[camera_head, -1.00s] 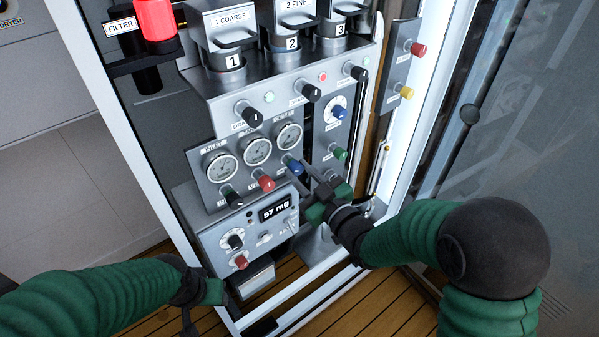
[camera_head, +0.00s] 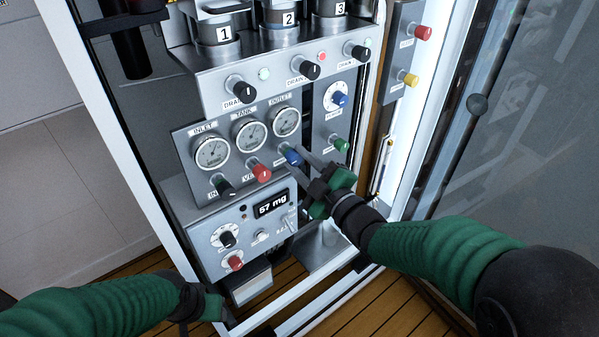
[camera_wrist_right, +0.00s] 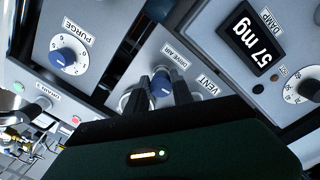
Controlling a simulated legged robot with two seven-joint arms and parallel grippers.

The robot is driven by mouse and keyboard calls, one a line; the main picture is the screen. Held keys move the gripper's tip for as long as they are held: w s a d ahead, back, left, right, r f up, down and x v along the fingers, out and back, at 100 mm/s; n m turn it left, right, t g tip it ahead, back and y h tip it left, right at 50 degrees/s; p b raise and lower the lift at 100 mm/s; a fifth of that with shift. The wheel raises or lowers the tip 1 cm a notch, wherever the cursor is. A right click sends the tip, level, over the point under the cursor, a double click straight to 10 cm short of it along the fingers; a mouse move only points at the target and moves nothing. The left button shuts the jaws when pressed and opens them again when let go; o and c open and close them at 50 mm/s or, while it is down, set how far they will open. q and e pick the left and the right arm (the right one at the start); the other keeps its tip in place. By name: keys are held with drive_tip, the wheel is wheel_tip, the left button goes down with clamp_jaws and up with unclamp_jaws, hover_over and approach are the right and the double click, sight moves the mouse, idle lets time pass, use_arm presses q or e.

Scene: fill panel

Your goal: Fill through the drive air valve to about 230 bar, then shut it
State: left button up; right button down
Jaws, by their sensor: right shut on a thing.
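The drive air valve is a blue knob (camera_head: 291,157) below the gauges on the panel. In the right wrist view the blue knob (camera_wrist_right: 161,84) sits beside a DRIVE AIR label. My right gripper (camera_head: 303,164) is shut on it, one finger on each side; the fingers (camera_wrist_right: 157,90) show there too. The INLET gauge (camera_head: 212,152), TANK gauge (camera_head: 251,136) and OUTLET gauge (camera_head: 286,122) are round white dials; their readings are too small to tell. My left gripper (camera_head: 205,304) is low at the left, away from the panel; its jaw state is unclear.
A red vent knob (camera_head: 260,172) and a green knob (camera_head: 341,145) flank the blue one. Black drain knobs (camera_head: 308,70) line the shelf above. A box display (camera_head: 272,204) reads 57 mg. A blue PURGE knob (camera_wrist_right: 66,58) is nearby. A glass door (camera_head: 520,150) stands at right.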

use_arm(q)
drive_tip(key=shift+s+b+x, duration=0.2)
drive_tip(key=shift+b+x, duration=0.5)
drive_tip(key=shift+x, duration=0.1)
drive_tip(key=shift+s+b+x, duration=0.15)
drive_tip(key=shift+b+x, duration=0.5)
drive_tip(key=shift+x, duration=0.15)
drive_tip(key=shift+s+b+x, duration=0.2)
drive_tip(key=shift+b+x, duration=0.5)
drive_tip(key=shift+x, duration=0.15)
use_arm(e)
drive_tip(key=shift+f+n, duration=0.15)
drive_tip(key=shift+n, duration=0.95)
drive_tip(key=shift+f+n, duration=0.15)
drive_tip(key=shift+n, duration=0.95)
use_arm(q)
drive_tip(key=shift+f, duration=0.1)
use_arm(e)
drive_tip(key=shift+s+a, duration=0.1)
drive_tip(key=c, duration=1.1)
unclamp_jaws()
drive_tip(key=shift+r, duration=0.1)
use_arm(q)
drive_tip(key=shift+s, duration=0.1)
use_arm(e)
drive_tip(key=shift+r, duration=0.1)
use_arm(q)
drive_tip(key=shift+f, duration=0.1)
